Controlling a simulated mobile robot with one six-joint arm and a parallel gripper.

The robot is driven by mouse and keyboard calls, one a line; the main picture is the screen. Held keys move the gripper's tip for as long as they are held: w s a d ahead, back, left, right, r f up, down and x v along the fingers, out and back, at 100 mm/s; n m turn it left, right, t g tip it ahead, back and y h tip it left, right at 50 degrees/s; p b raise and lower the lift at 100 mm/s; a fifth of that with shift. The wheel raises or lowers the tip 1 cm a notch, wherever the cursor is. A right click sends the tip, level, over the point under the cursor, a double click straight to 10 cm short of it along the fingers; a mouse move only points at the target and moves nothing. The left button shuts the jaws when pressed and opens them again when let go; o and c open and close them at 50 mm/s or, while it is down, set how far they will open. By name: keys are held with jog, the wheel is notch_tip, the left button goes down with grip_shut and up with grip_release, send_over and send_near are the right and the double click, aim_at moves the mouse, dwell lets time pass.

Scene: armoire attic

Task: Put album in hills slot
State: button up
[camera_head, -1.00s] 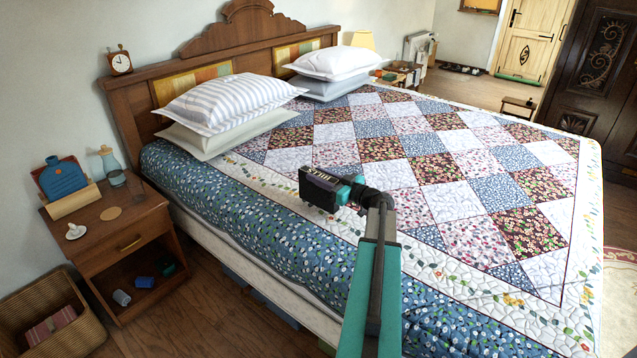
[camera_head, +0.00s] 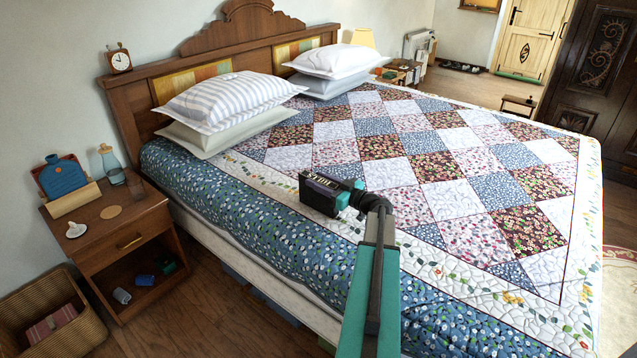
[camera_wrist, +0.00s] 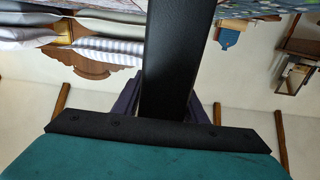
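A dark, box-like album (camera_head: 318,193) with pale lettering on its edge is at the end of my arm, over the near left part of the bed in the head view. My gripper (camera_head: 341,197) is at its right end and appears shut on it. I cannot make out any slot marked hills in either view.
The quilted bed (camera_head: 455,190) fills the middle, with pillows (camera_head: 225,103) at its headboard. A nightstand (camera_head: 125,240) with a blue bottle-like thing (camera_head: 62,178) and a glass carafe stands left, beside a wicker basket (camera_head: 50,310). A dark carved armoire (camera_head: 603,75) stands far right. Floor shows left of the bed.

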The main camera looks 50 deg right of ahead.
jog(key=shift+o, duration=0.9)
jog(key=shift+r+p, duration=0.2)
jog(key=shift+p, duration=0.1)
jog(key=shift+s+f, duration=0.1)
jog(key=shift+s, duration=0.2)
jog(key=s+d+b, duration=0.1)
jog(key=s+b, duration=0.2)
jog(key=s, duration=0.8)
jog(key=shift+s, duration=0.2)
jog(key=shift+a, duration=0.1)
